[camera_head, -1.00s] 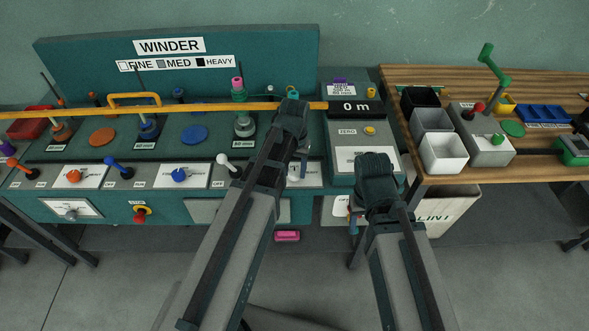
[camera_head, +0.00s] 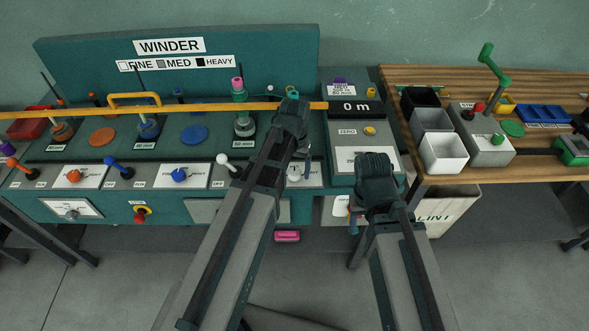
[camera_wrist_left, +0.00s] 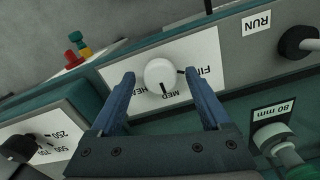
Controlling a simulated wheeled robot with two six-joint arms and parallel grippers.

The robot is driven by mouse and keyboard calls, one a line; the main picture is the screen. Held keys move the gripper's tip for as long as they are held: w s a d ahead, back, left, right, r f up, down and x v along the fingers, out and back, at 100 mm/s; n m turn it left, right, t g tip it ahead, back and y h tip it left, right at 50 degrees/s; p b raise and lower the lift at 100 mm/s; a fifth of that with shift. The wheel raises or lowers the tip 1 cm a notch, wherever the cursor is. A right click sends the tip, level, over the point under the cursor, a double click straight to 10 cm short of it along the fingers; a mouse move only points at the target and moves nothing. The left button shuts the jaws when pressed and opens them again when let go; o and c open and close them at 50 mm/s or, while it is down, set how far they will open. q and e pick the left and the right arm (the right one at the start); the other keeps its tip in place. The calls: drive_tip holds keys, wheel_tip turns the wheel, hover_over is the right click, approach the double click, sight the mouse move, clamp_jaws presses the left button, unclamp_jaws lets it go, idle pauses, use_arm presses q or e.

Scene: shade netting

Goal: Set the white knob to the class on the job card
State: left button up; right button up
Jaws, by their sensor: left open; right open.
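The white knob (camera_wrist_left: 159,75) sits on a white dial plate (camera_wrist_left: 118,70) with FINE, MED and HEAVY printed on it. In the left wrist view its dark mark points towards MED. My left gripper (camera_wrist_left: 160,77) is open, with its blue fingers on either side of the knob; a gap shows on each side.
An orange bar (camera_head: 60,112) runs across the console. A lever with a white ball (camera_head: 223,160) is left of the dial. Bins (camera_head: 443,152) stand on the wooden bench at right.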

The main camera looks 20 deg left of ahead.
sight(295, 172)
use_arm(q)
wheel_tip(295, 172, up, 14)
drive_tip(key=p, duration=1.3)
drive_tip(key=shift+p, duration=0.4)
drive_tip(key=shift+f, duration=0.15)
drive_tip(key=s+d+m+y, duration=0.1)
drive_tip(key=s+d+m, duration=0.3)
drive_tip(key=s+d, duration=0.6)
drive_tip(key=s, duration=0.3)
drive_tip(key=shift+s+d, duration=0.2)
drive_tip(key=shift+s, duration=0.1)
